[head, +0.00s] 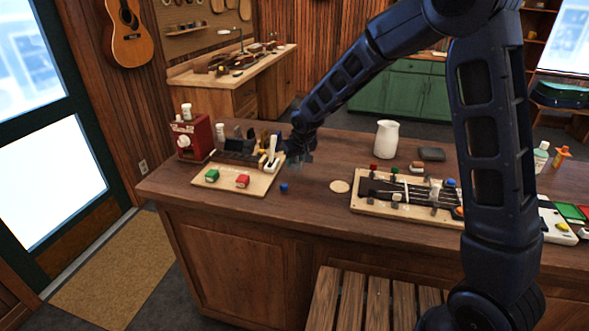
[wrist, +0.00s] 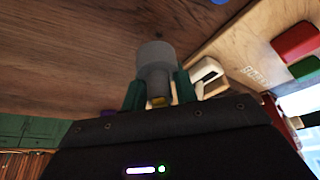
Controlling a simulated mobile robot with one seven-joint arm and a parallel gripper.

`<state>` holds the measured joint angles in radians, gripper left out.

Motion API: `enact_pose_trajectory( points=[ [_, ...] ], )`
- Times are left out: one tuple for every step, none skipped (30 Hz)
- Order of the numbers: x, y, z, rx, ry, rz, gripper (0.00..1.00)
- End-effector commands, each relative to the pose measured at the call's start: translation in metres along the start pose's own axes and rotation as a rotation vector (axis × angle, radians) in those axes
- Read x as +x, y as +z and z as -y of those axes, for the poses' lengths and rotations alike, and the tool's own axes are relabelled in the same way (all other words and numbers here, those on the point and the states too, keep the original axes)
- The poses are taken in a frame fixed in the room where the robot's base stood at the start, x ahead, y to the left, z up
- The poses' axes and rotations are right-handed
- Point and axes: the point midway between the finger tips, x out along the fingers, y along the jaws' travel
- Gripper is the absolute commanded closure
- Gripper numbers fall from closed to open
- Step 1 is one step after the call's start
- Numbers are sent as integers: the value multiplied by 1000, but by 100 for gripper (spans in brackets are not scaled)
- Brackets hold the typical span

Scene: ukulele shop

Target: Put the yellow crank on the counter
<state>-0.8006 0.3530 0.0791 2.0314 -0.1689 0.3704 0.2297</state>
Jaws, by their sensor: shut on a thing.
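My gripper (wrist: 160,92) shows two green fingers in the wrist view, shut on a piece with a grey cylindrical end and a small yellow part between the fingers. It appears to be the yellow crank (wrist: 159,101); most of its yellow part is hidden. In the head view my gripper (head: 300,152) is low over the wooden counter (head: 320,206), just right of the left board. The held piece cannot be made out there. Whether it touches the counter is unclear.
The left board (head: 232,186) carries green and red blocks and a white hooked piece (head: 272,150) close to my gripper. A white jug (head: 387,139) and a stringed board (head: 400,206) stand right.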

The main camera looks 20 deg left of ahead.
Motion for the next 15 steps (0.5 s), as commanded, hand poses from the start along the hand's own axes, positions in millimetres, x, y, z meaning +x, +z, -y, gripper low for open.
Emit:
enact_pose_trajectory(
  points=[
    [6, 3, 0, -1, 0, 3, 93],
    [10, 5, 0, -1, 1, 4, 93],
    [16, 7, 0, -1, 0, 4, 93],
    [20, 9, 0, -1, 0, 3, 93],
    [24, 10, 0, -1, 0, 4, 93],
    [28, 12, 0, -2, 0, 3, 93],
    [30, 12, 0, -2, 0, 2, 93],
    [31, 13, 0, -2, 0, 1, 93],
    [32, 13, 0, -1, 0, 1, 93],
    [32, 13, 0, -1, 0, 0, 93],
    [32, 13, 0, -1, 0, 0, 93],
    [32, 13, 0, -1, 0, 0, 93],
    [32, 13, 0, -1, 0, 0, 93],
    [32, 13, 0, -1, 0, 0, 93],
    [32, 13, 0, -1, 0, 0, 93]
  ],
)
